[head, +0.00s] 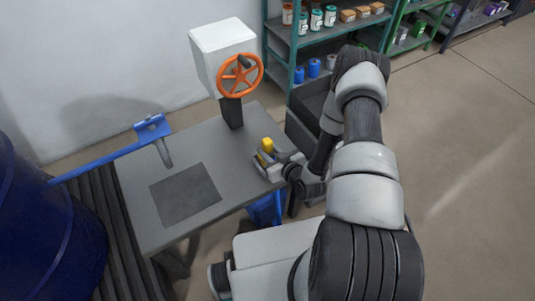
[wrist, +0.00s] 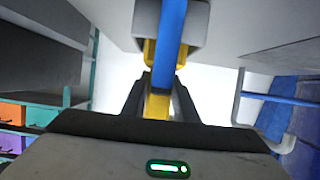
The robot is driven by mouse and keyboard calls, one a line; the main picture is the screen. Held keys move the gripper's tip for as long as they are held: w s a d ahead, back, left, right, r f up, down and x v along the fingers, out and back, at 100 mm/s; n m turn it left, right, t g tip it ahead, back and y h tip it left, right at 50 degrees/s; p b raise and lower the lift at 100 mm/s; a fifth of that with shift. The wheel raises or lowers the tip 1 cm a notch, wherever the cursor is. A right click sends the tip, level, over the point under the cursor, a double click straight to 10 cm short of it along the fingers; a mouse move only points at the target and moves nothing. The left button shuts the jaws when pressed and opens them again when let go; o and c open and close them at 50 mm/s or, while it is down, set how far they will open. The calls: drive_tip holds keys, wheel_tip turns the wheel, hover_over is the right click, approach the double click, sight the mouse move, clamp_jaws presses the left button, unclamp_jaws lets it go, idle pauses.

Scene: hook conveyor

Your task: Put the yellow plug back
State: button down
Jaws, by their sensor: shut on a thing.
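The yellow plug (head: 266,147) shows in the head view as a small upright yellow block near the right edge of the grey table (head: 140,205). My gripper (head: 277,166) is at that table edge, shut on the plug. In the wrist view, yellow (wrist: 157,105) shows between the two dark fingers of my gripper (wrist: 160,95). A blue strip (wrist: 168,45) crosses in front of a grey block with yellow edges (wrist: 198,22), just beyond the fingertips. The fingers and hand hide part of the plug. I cannot make out a socket for it.
A white box on a post with an orange handwheel (head: 240,76) stands at the table's back. A blue rail (head: 105,163) with a grey hook (head: 164,152) reaches over the table's left. A dark blue barrel (head: 45,225) is at far left. A dark square (head: 185,193) on the table is clear.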

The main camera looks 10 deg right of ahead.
drive_tip(key=shift+f, duration=0.6)
drive_tip(key=shift+f, duration=0.2)
drive_tip(key=c, duration=1.4)
unclamp_jaws()
drive_tip(key=shift+r, duration=0.1)
